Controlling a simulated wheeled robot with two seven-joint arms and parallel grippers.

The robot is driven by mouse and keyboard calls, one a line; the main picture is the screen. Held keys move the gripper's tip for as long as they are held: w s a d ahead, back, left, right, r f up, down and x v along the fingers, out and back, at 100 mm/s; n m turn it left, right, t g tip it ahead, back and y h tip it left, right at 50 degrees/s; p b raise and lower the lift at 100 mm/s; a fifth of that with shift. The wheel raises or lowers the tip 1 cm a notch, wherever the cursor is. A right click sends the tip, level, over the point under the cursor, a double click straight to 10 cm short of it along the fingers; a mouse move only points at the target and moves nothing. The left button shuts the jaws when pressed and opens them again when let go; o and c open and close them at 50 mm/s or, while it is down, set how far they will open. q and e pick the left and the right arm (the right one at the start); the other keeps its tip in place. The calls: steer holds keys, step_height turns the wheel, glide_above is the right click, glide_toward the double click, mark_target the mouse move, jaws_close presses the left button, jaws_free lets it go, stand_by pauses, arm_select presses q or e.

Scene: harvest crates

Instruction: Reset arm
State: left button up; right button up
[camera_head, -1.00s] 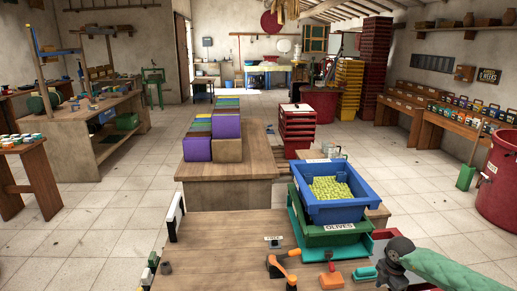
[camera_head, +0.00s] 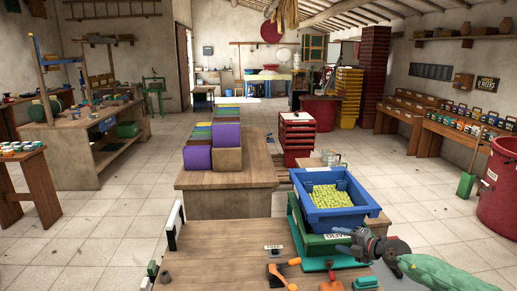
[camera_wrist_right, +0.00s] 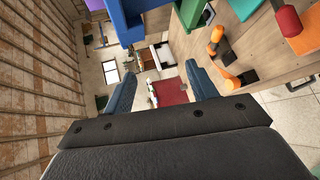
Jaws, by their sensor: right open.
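My right gripper (camera_head: 352,241) is beside the right front of the blue crate, its fingers pointing left in front of the green crate's label. Its green-sleeved arm comes in from the lower right. In the right wrist view my right gripper (camera_wrist_right: 163,85) has its two blue-grey fingers wide apart, with nothing between them. The blue crate (camera_head: 340,216) is full of green olives (camera_head: 328,196) and stands on a green crate (camera_head: 318,243). No left arm or gripper shows.
Orange-handled tools (camera_head: 284,276) and a teal tool (camera_head: 365,279) lie on the near wooden table (camera_head: 215,252). Purple boxes (camera_head: 197,158) stand on the bench (camera_head: 230,180) beyond. Stacked red crates (camera_head: 297,138) are behind the blue crate. The tiled floor left is clear.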

step_height(320, 180, up, 20)
steer(key=s+m+t+h, duration=0.1)
steer(key=m+t+h, duration=1)
steer(key=m, duration=0.2)
steer(key=s+a+f+m+g+h, duration=0.35)
steer(key=s+f+m+g, duration=0.6)
steer(key=s+f, duration=0.8)
steer(key=s+a+f+m+g+y, duration=0.1)
steer(key=s+a+f+g+y, duration=0.1)
steer(key=s+f, duration=0.5)
steer(key=s+a+f+g+y, duration=0.2)
steer(key=s+a+f+g, duration=0.2)
steer(key=s, duration=1.2)
steer(key=s+a+f+m+g+y, duration=0.1)
steer(key=s+a+f+g, duration=0.3)
steer(key=s+f, duration=0.6)
steer(key=shift+s+f+m+y, duration=0.35)
steer(key=shift+s+f+y, duration=0.1)
steer(key=shift+s, duration=0.8)
